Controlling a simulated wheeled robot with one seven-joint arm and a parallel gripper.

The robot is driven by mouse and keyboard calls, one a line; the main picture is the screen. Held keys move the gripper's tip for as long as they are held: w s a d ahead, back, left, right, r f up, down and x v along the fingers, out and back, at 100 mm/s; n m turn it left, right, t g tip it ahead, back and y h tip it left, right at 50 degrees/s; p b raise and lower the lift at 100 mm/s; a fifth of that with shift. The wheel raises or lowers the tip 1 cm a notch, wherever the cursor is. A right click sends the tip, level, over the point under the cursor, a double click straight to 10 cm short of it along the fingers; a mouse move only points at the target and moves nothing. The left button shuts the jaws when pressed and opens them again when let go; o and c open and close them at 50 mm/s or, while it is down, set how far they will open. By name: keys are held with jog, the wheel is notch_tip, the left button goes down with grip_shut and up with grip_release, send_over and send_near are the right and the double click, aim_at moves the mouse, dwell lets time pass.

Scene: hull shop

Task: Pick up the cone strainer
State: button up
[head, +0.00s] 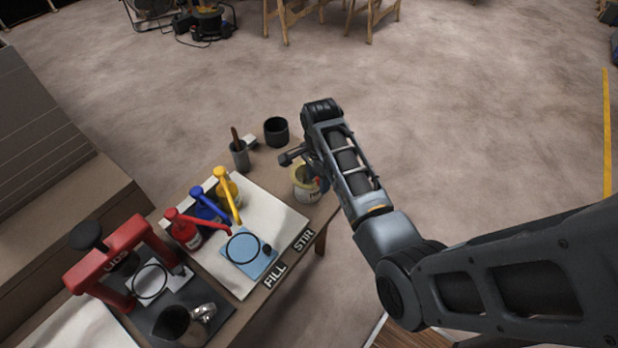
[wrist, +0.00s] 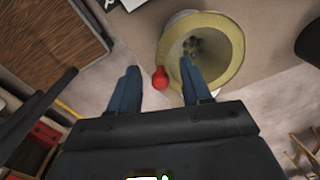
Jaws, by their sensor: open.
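The cone strainer (wrist: 230,45) shows in the wrist view as a pale yellow funnel with a wide rim, a dark mesh bottom and a red knob (wrist: 160,78) on its left side. In the head view the strainer (head: 299,178) appears to sit in the top of a white labelled can (head: 307,195) near the bench's right corner, partly hidden by my arm. My gripper (wrist: 160,83) is open, its blue fingers on either side of the red knob in the picture. The right finger overlaps the strainer's rim. I cannot tell whether it touches.
A black cup (head: 276,132) and a grey holder with a brown stick (head: 239,155) stand behind the strainer. Red, blue and yellow pump bottles (head: 228,189), a red press (head: 112,262) and a metal jug (head: 178,322) stand farther left. Open floor surrounds the bench's right side.

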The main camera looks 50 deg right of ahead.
grip_shut()
dwell(0.3)
dwell(0.3)
jog(key=shift+r, duration=0.45)
jog(key=r, duration=0.3)
jog(key=shift+s+d+r, duration=0.15)
jog(key=shift+s+r, duration=0.1)
jog(key=shift+s, duration=0.05)
jog(key=s+d+r, duration=0.4)
jog(key=s+r, duration=0.2)
jog(key=s, duration=0.4)
jog(key=shift+s+r, duration=0.15)
jog(key=shift+r, duration=0.15)
